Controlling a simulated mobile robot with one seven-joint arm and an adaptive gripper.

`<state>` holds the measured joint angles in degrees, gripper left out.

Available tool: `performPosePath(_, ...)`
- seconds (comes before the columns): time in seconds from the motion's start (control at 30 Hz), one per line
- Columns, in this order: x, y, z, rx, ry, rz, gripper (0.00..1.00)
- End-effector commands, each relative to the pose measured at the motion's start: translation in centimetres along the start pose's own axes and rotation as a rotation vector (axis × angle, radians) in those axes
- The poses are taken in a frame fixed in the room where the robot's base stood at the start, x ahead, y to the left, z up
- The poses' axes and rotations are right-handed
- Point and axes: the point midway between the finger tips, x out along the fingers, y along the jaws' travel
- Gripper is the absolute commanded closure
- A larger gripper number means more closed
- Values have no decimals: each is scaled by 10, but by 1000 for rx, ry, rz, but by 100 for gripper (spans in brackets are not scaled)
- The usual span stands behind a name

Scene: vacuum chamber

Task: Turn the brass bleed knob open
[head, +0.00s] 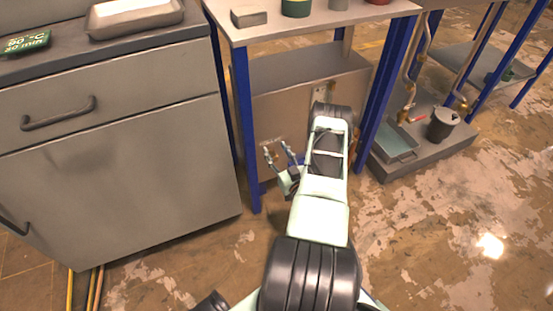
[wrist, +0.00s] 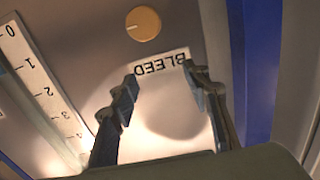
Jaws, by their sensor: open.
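The brass bleed knob (wrist: 143,24) is a round disc on a grey panel, near the top of the wrist view. A short mark shows on its face. A white BLEED label (wrist: 160,64) appears upside down below it in that view. My gripper (wrist: 163,77) is open and empty, its fingertips apart from the knob and over the label in the picture. In the head view my gripper (head: 277,150) is low in front of the panel (head: 293,108) under the workbench. A small brass-coloured spot shows between the fingers there, too small to be sure of.
A numbered scale (wrist: 42,92) is left of the knob in the wrist view. Blue bench legs (head: 244,130) flank the panel. A grey cabinet (head: 120,130) stands at left. A tray (head: 395,142) and dark pot (head: 443,123) sit on a low shelf at right.

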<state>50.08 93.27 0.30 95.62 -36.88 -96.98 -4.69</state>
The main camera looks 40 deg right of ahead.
Motion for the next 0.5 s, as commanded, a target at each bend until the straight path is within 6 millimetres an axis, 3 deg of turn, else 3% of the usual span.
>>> performPosePath(0.2, 0, 0, -27, 0, 1, 0, 57)
performPosePath(0.5, 0, -1, -34, 0, 0, 0, 57)
